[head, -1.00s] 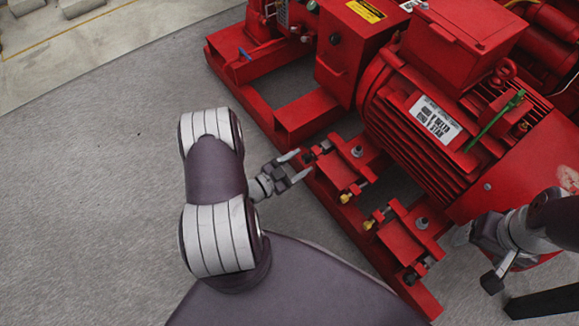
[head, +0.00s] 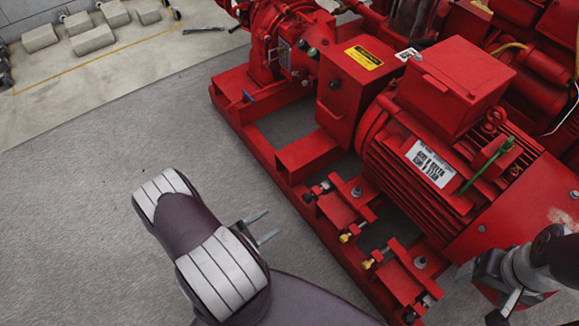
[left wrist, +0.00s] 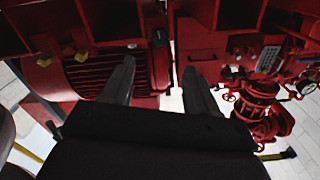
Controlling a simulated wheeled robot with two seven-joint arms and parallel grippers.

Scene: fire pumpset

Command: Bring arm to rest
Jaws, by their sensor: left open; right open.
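My left arm comes in at the lower left of the head view, bent at a white-and-purple joint. The fingers of my left gripper (head: 262,227) show just past that joint, apart and empty, over the grey floor short of the red pump base. In the left wrist view, the two dark fingers of my left gripper (left wrist: 160,85) are spread with nothing between them. My right gripper (head: 490,295) is at the lower right of the head view, below the red motor, partly cut off and overlapped by its own arm. I see nothing held in it.
The red pumpset base (head: 240,120) runs diagonally across the right half. The red motor (head: 420,160) carries a white label and a green rod (head: 488,165). Mounting brackets with yellow bolts (head: 350,232) line its near edge. Grey floor (head: 90,130) is clear at left; pale blocks (head: 92,40) lie far back.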

